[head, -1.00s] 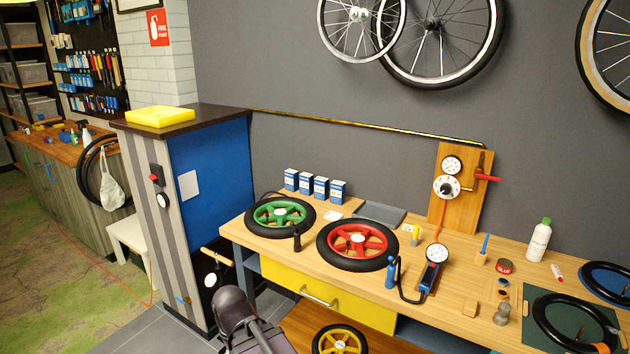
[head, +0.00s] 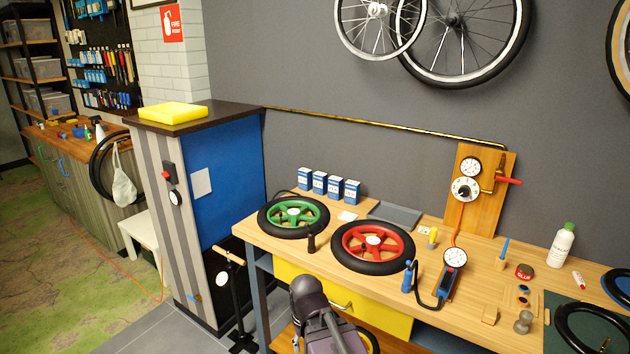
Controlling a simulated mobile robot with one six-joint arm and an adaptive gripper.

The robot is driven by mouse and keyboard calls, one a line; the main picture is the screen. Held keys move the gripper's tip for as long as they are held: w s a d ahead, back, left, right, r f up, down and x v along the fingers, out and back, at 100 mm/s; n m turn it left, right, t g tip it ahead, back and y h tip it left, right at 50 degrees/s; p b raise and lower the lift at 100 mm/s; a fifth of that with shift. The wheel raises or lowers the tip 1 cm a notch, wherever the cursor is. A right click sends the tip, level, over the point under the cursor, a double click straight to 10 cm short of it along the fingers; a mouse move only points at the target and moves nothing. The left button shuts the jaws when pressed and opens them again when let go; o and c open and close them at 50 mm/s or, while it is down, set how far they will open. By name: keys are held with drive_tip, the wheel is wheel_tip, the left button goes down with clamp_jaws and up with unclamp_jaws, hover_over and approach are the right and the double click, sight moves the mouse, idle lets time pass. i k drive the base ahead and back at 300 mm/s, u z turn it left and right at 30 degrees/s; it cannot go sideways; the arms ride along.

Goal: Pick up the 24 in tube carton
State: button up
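Several small blue-and-white cartons (head: 328,185) stand upright in a row at the back of the wooden workbench, behind the green-spoked wheel. Their size labels are too small to read, so I cannot tell which one is the 24 in tube carton. The row is unobstructed from the front except for the wheel below it. Part of my dark grey arm shows at the bottom middle of the head view, in front of the bench and well short of the cartons. My gripper's fingers do not show.
The green wheel (head: 293,216) and red wheel (head: 372,247) lie flat on the workbench (head: 480,265). A grey tray (head: 395,215) lies right of the cartons. A gauge board (head: 480,190) stands behind. A blue-sided cabinet (head: 222,180) rises at the bench's left end.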

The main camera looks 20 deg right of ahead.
sight(304, 175)
drive_tip(key=u, duration=0.05)
drive_tip(key=i, duration=1)
drive_tip(key=z, duration=0.05)
